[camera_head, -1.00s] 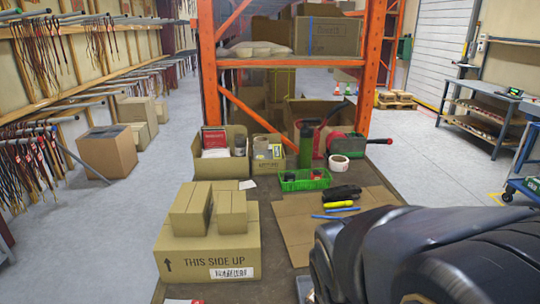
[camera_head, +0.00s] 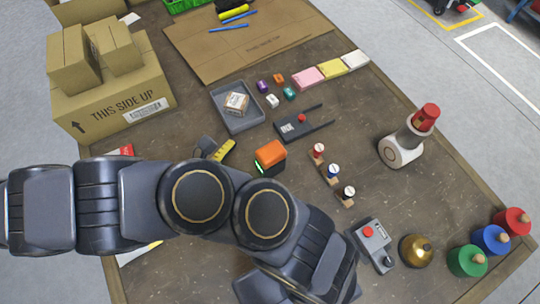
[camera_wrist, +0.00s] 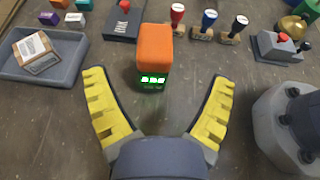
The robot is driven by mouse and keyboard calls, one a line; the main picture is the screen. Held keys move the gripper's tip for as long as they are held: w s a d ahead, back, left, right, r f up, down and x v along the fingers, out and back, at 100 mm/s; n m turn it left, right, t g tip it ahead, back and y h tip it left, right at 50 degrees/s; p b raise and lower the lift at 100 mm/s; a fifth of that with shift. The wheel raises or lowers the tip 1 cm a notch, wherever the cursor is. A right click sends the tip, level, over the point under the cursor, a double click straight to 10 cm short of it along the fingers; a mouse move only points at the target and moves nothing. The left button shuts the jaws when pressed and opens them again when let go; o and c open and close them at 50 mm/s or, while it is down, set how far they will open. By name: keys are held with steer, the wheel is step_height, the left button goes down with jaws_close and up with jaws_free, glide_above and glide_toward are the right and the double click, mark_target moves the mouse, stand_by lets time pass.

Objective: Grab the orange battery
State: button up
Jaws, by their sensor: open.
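The orange battery (camera_head: 270,154) is a block with an orange top and a dark lower part with green lights. It stands on the brown table just beyond my arm in the head view. In the wrist view the battery (camera_wrist: 154,56) stands ahead of my gripper, its green-lit face toward me. My gripper (camera_wrist: 157,100) is open and empty, with yellow ridged fingers spread to either side below the battery and not touching it. In the head view one yellow finger of my gripper (camera_head: 222,150) shows left of the battery; the rest is hidden by my arm.
A grey tray (camera_head: 252,118) with a small box lies behind the battery. Several stamps (camera_head: 333,171) stand to its right, and a dark device with a red button (camera_head: 303,122) lies behind it. A grey control box (camera_head: 371,246) and a brass bell (camera_head: 416,251) are at front right.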

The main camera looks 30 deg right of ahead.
mark_target(271, 153)
steer(key=shift+w+d+f, duration=0.1)
steer(key=shift+d+f, duration=0.3)
steer(key=shift+f, duration=0.1)
steer(key=x, duration=0.6)
steer(key=shift+w+d+f, duration=0.1)
steer(key=shift+w+d, duration=0.15)
steer(key=shift+d, duration=0.1)
steer(key=c, duration=1.2)
